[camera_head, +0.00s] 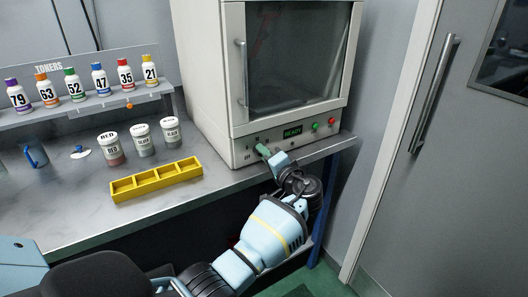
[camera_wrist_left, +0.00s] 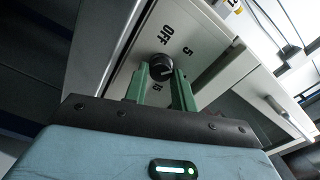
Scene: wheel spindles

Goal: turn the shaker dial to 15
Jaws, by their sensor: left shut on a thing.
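The shaker dial (camera_wrist_left: 158,66) is a small dark round knob on a pale panel. In the left wrist view the panel around it reads OFF at upper right and 5 further right, with a partly hidden number below the knob. My left gripper (camera_wrist_left: 161,78) is shut on the dial, with one green finger on each side of it. In the head view the left gripper (camera_head: 263,150) is at the lower front panel of the white machine (camera_head: 235,124), and its fingers hide the dial. I cannot tell which mark the dial points to. My right gripper is not in view.
The machine panel has a READY display (camera_head: 292,132), a green button and a red button (camera_head: 332,121). A yellow rack (camera_head: 157,187), several jars and a blue mug (camera_head: 36,156) stand on the bench to the left. Numbered toner bottles line a shelf. A door is at right.

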